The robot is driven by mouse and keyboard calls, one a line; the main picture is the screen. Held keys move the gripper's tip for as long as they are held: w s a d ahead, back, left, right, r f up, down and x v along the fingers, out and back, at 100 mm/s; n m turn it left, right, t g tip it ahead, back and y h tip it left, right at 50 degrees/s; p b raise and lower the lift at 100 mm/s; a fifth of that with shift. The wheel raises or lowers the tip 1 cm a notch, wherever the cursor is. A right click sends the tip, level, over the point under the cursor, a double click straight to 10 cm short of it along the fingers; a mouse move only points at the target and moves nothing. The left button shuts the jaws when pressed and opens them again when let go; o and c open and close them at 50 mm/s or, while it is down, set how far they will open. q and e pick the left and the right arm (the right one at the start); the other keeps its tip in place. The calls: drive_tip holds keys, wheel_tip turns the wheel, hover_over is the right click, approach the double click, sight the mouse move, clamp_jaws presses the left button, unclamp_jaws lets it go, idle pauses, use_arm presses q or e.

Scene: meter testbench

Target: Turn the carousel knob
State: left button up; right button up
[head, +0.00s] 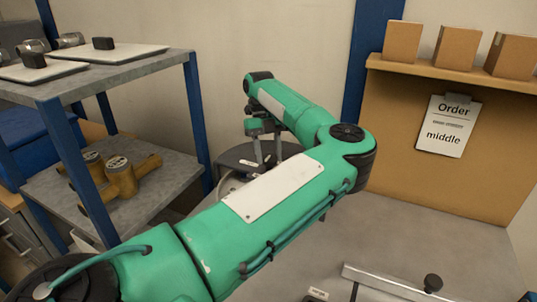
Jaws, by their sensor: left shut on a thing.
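The carousel (232,158) is a dark round unit with a metal disc at the back of the bench, partly hidden behind my green left arm. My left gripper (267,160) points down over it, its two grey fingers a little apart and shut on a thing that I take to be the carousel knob. The knob itself is hidden by the fingers and the arm. My right gripper is not in view.
A two-tier shelf (140,72) at left holds white trays with meter parts above and brass meter bodies (120,178) below. An order card (448,125) reading "middle" hangs at right under several cardboard boxes (457,47). A metal rail (385,283) lies at front right; the bench behind it is clear.

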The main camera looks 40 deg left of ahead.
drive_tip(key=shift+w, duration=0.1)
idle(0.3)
use_arm(q)
drive_tip(key=o, duration=1)
drive_tip(key=v, duration=1.3)
drive_tip(key=shift+r, duration=0.35)
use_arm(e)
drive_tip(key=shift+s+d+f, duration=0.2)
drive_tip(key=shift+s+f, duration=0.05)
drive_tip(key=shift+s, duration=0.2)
use_arm(q)
drive_tip(key=shift+w+a, duration=0.15)
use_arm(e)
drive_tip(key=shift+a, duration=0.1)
